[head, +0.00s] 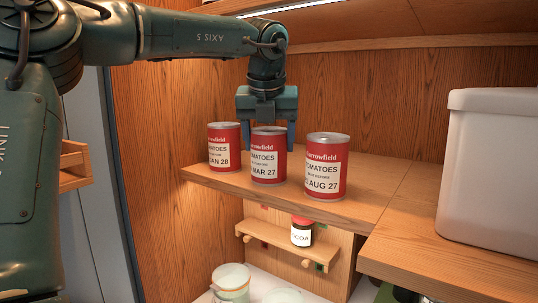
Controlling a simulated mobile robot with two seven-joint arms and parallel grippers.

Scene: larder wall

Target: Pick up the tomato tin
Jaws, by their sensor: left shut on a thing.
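Three red tomato tins with white labels stand in a row on the wooden shelf (375,186). The left tin (224,147) reads "JAN 28", the middle tin (268,156) "MAR 27" and the right tin (326,167) "AUG 27". My left gripper (267,128) points straight down over the middle tin, its fingers on either side of it. It is shut on the middle tin, which is upright and looks to be at shelf level. The ends of the fingers are partly hidden behind the tins. My right gripper is not in view.
A large white container (490,175) stands on the shelf at the right. Below, a small rack (284,244) holds a cocoa jar (301,232). Glass jars (231,281) stand lower down. The left and right tins stand close beside the held one.

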